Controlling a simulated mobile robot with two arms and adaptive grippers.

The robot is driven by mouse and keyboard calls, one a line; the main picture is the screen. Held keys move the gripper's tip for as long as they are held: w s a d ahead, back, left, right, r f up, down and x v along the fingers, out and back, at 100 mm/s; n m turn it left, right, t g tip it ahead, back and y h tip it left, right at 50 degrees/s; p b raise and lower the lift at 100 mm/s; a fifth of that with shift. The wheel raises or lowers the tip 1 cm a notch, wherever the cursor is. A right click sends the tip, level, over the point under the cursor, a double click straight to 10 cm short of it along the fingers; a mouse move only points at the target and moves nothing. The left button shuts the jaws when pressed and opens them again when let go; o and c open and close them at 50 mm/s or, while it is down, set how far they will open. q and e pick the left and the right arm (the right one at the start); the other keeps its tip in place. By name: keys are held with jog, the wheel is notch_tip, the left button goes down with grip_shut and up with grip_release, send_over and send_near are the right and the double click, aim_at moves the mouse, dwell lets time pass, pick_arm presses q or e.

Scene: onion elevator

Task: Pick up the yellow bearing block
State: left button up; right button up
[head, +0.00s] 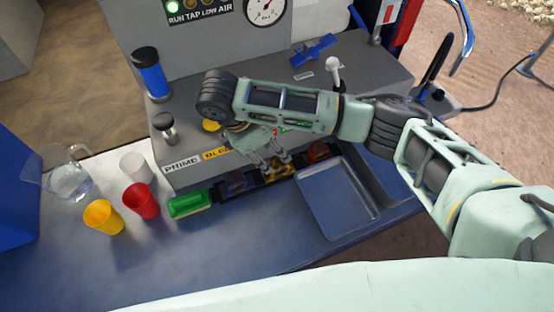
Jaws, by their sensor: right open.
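The yellow bearing block (283,172) sits in a dark rack along the front of the grey machine, between a purple block (237,184) and a dark red block (317,153). My right gripper (273,163) is open, with its fingers pointing down at the yellow block. The fingers hide part of the block, and I cannot tell whether they touch it. My left gripper is not in view.
A green block (190,204) sits at the rack's left end. An empty blue-grey tray (336,198) lies to the right. Red (141,201), yellow (103,218) and white (136,168) cups and a clear pitcher (67,177) stand at left. The front bench is clear.

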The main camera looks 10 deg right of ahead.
aim_at(278, 160)
jog(key=shift+d+f, duration=0.25)
jog(key=shift+f, duration=0.2)
jog(key=p+x, duration=0.2)
jog(key=x, duration=0.3)
jog(key=shift+w+a+f, duration=0.1)
jog(key=shift+w+f, duration=0.05)
jog(key=shift+f, duration=0.6)
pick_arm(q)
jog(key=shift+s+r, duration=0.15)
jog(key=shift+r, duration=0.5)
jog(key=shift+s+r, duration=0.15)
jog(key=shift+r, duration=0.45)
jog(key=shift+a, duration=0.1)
pick_arm(e)
jog(key=shift+w, duration=0.1)
grip_shut()
